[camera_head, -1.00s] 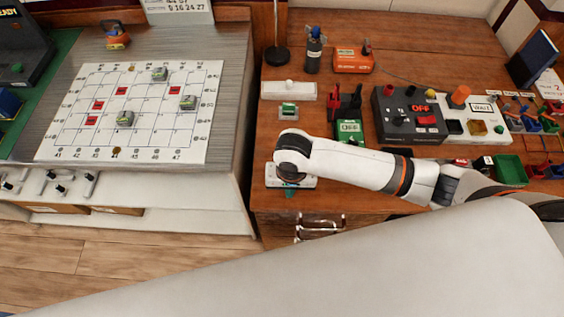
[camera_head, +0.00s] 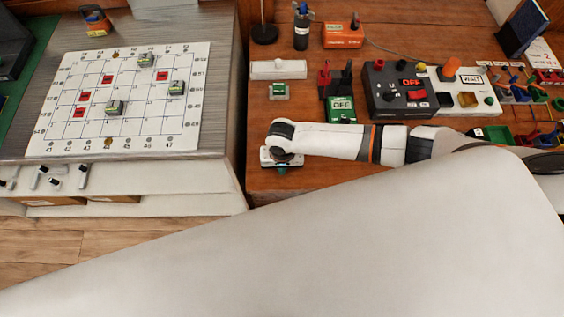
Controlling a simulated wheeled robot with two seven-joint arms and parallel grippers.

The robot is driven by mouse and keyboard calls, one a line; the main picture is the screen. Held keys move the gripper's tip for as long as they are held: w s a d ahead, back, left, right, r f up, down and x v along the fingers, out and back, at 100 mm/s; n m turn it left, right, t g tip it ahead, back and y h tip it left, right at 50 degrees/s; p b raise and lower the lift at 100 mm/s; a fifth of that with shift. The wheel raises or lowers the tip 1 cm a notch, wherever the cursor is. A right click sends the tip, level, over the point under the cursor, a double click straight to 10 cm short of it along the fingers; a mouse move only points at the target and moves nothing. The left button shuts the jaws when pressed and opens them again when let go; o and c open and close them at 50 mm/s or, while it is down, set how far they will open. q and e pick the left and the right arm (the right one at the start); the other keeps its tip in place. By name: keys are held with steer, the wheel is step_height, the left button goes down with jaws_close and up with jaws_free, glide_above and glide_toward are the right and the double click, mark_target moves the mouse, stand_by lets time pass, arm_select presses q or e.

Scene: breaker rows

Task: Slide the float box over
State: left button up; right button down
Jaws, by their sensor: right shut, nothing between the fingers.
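No box in view is clearly marked as the float box. A small green-topped box (camera_head: 279,91) stands on the wooden bench, and three grey boxes with green tops, one of them the front box (camera_head: 114,107), sit on the grid board (camera_head: 60,135). My right gripper (camera_head: 281,168) points down at the bench's front left part, shut and empty, below the small green-topped box in the picture and apart from it. My wrist hides most of its fingers. A pale plate-like shape and a teal bit show there; I cannot tell what they are. My left gripper is not in view.
An orange box (camera_head: 343,35) is behind. A gap separates bench and grid table. A large white surface covers the lower foreground.

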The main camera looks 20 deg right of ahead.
steer(key=shift+w+d, duration=0.15)
steer(key=shift+w, duration=0.3)
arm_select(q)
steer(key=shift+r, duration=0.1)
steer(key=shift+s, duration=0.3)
arm_select(e)
steer(key=shift+w, duration=0.1)
steer(key=shift+w+d, duration=0.1)
steer(key=shift+w, duration=0.25)
steer(key=w+d+b, duration=0.1)
steer(key=w+b, duration=0.1)
steer(key=w, duration=0.2)
steer(key=w+d+b, duration=0.1)
steer(key=w+b, duration=0.1)
steer(key=w, duration=0.3)
steer(key=w+d+b, duration=0.2)
steer(key=w, duration=0.3)
steer(key=shift+f, duration=0.2)
steer(key=shift+w+d+r, duration=0.1)
steer(key=shift+w+r, duration=0.1)
steer(key=shift+w, duration=0.05)
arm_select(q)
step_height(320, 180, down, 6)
